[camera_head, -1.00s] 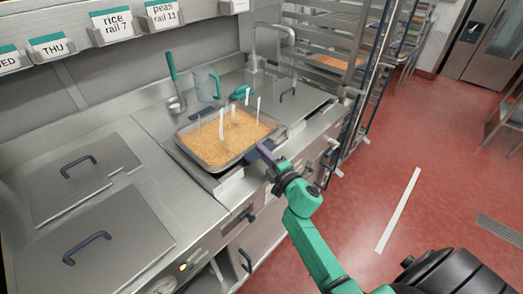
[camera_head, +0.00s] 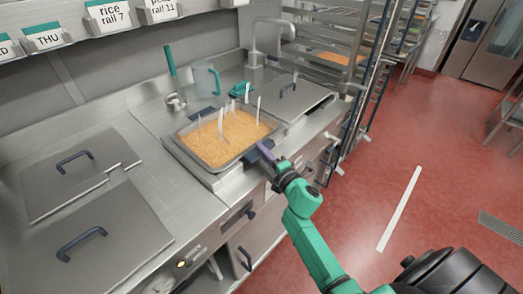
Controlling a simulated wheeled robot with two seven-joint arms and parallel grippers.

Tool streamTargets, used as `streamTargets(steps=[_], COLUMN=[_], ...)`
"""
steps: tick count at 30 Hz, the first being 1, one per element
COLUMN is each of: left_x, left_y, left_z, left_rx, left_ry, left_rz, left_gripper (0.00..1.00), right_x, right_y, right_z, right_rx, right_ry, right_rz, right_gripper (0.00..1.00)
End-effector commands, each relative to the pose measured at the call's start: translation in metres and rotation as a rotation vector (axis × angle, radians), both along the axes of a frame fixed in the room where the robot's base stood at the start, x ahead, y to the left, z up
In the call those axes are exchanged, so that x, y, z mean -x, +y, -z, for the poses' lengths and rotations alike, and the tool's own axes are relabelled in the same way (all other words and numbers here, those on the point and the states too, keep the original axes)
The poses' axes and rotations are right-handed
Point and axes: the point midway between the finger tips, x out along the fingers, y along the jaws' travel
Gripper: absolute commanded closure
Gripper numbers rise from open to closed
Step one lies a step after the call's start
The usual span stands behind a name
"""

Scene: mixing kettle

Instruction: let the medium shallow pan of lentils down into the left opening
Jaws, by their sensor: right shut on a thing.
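The shallow metal pan of lentils (camera_head: 226,140) is full of orange lentils, with several white upright strips showing over it. It appears roughly level above the steel counter, right of the two lids. My right gripper (camera_head: 266,154) is shut on the pan's near right edge. The pan hides what lies beneath it, so I cannot see the left opening or tell whether the pan touches its rim. My left gripper is not in view.
Two closed lids with blue handles (camera_head: 75,161) (camera_head: 82,243) lie at left. Another lid (camera_head: 292,92) lies behind right. A teal-handled ladle (camera_head: 171,62), a clear jug (camera_head: 207,80) and a tap (camera_head: 262,38) stand behind the pan. A rack (camera_head: 340,60) stands at right.

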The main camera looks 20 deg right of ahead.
Motion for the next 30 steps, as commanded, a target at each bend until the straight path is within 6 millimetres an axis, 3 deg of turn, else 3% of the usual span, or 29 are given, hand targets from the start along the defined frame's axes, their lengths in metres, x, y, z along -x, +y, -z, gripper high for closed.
streamTargets(steps=[13,15,16,23,26,30], left_x=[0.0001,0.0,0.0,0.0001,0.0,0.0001], left_y=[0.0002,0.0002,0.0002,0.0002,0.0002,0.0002], left_z=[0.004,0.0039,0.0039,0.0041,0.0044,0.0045], left_rx=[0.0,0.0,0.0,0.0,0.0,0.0], left_ry=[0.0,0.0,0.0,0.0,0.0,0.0], left_rz=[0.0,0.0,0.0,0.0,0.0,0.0], left_gripper=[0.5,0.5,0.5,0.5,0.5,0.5], right_x=[-0.0003,-0.0003,-0.0003,0.0,0.0005,0.0007], right_y=[0.0003,0.0003,0.0003,0.0,-0.0004,-0.0003], right_z=[-0.0009,-0.0008,-0.0005,0.0014,0.0054,0.0061], right_rx=[-0.002,-0.002,-0.002,-0.002,0.0,-0.001], right_ry=[-0.011,-0.011,-0.01,-0.006,0.002,0.003], right_rz=[-0.003,-0.003,-0.003,-0.001,0.001,0.001], right_gripper=[1.0,0.66,0.54,0.54,0.24,0.24])
